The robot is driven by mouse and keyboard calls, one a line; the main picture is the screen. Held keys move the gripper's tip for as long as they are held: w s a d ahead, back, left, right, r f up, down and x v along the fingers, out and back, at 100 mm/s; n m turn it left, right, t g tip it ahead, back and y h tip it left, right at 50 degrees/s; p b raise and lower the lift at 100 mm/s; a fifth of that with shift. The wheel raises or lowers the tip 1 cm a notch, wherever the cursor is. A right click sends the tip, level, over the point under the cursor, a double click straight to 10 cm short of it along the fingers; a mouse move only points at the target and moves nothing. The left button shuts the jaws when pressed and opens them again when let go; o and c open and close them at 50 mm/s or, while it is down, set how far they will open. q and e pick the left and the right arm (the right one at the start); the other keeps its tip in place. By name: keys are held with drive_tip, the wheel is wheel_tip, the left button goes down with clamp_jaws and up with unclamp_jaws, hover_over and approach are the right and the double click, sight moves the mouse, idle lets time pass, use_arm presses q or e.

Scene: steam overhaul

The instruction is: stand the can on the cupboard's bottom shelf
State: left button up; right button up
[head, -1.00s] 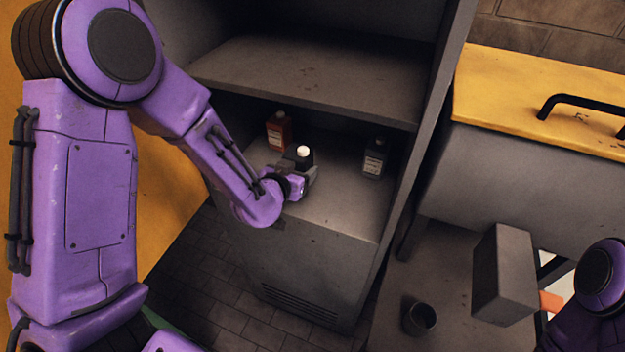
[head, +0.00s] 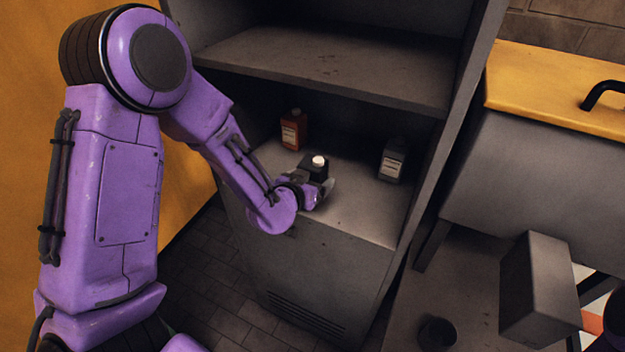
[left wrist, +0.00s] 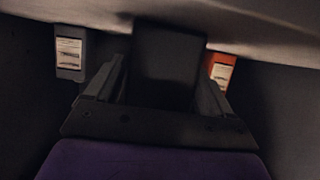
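The can, dark with a white cap (head: 319,160), stands upright on the cupboard's bottom shelf (head: 365,215), near its front left part. Its base is partly hidden behind my left gripper (head: 318,188). In the left wrist view the can (left wrist: 168,68) is a dark block between the two fingers, which are spread on either side with a gap showing at the left. My left gripper looks open around the can. Of my right arm only a purple part shows at the right edge; its gripper is not in view.
An orange bottle (head: 293,130) stands behind the can to the left, and a grey bottle (head: 392,160) to the right. The upper shelf (head: 330,70) hangs above. Right of the cupboard are a grey box (head: 540,290) and a dark cup (head: 438,333).

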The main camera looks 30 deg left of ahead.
use_arm(q)
drive_tip(key=shift+o, duration=0.2)
drive_tip(key=shift+w, duration=0.15)
drive_tip(key=shift+s+r, duration=0.2)
drive_tip(key=shift+r, duration=0.25)
drive_tip(key=v, duration=0.4)
drive_tip(key=shift+s, duration=0.3)
drive_tip(key=shift+s+r+p, duration=0.45)
drive_tip(key=shift+s+r, duration=0.1)
drive_tip(key=shift+s, duration=0.1)
drive_tip(key=s+r+p, duration=0.1)
drive_tip(key=p, duration=0.5)
drive_tip(key=shift+s+p, duration=0.15)
drive_tip(key=shift+p, duration=0.2)
drive_tip(key=s+a+f+n+g+y+p, duration=0.1)
drive_tip(key=s+f+n+g+p, duration=0.1)
drive_tip(key=s+f+g, duration=0.3)
drive_tip(key=s+a+f+n+g+y+p, duration=0.1)
drive_tip(key=s+f+n+g, duration=0.3)
drive_tip(key=s+f, duration=0.9)
drive_tip(key=s+g+p, duration=0.1)
drive_tip(key=s, duration=0.6)
drive_tip(key=shift+s+a+y, duration=0.2)
drive_tip(key=shift+s+y, duration=0.1)
drive_tip(key=shift+s, duration=0.05)
